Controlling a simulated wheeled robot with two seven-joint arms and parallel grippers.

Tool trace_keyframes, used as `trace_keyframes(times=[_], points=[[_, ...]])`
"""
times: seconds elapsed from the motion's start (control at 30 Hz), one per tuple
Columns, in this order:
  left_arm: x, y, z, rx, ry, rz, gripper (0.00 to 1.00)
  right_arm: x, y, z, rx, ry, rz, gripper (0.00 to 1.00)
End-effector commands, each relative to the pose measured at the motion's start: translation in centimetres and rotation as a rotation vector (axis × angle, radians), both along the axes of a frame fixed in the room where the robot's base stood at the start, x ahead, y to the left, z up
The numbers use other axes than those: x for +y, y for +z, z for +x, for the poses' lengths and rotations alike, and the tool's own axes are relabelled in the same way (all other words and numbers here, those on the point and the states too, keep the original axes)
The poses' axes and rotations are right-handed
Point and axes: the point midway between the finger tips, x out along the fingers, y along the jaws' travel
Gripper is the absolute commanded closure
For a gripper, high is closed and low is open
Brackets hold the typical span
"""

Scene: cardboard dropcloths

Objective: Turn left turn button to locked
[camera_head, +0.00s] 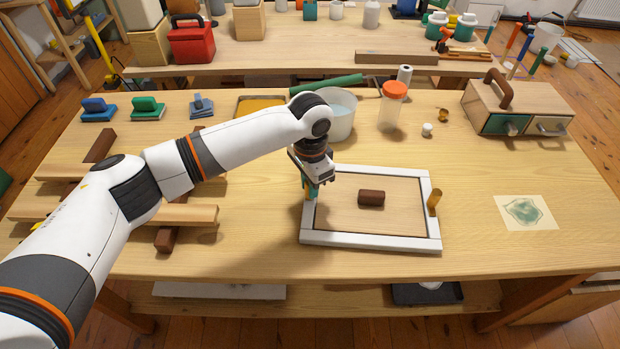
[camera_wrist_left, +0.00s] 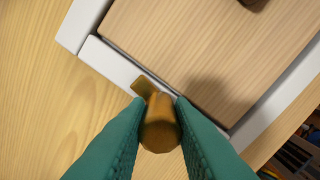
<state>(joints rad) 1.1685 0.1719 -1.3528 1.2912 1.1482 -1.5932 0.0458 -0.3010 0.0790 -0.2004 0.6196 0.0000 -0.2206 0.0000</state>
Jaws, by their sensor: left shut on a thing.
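A white frame (camera_head: 309,240) with a light wood panel (camera_head: 345,220) lies flat on the workbench. A dark brown handle (camera_head: 371,198) sits at the panel's middle. A brass turn button (camera_head: 434,200) is on the frame's right side. My left gripper (camera_head: 310,192) is at the frame's left side. In the left wrist view, its teal fingers are shut on the left turn button (camera_wrist_left: 160,127), a brass knob. The knob's flat tab (camera_wrist_left: 144,86) lies over the white frame (camera_wrist_left: 111,62), pointing toward the panel's edge. My right gripper is not in view.
A white bucket (camera_head: 342,128) and an orange-lidded jar (camera_head: 392,107) stand behind the frame. A wooden drawer box (camera_head: 518,105) is at the back right. Wood strips (camera_head: 190,214) lie to the left under my arm. A stencil sheet (camera_head: 525,212) lies right. The bench's front strip is clear.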

Motion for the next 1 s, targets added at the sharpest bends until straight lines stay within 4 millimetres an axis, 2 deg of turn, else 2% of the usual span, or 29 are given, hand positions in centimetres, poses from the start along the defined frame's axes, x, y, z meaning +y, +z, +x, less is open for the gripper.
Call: trace_keyframes(times=[0.03, 0.4, 1.0], points=[[-0.1, 0.5, -0.1, 0.002, -0.035, -0.001, 1.00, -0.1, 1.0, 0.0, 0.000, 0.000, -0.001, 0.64], [0.0, 0.4, -0.1, 0.001, -0.375, -0.001, 1.00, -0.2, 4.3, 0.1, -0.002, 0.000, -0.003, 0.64], [-0.1, 0.2, -0.1, 0.000, -0.946, -0.002, 1.00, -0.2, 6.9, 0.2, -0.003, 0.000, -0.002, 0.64]])
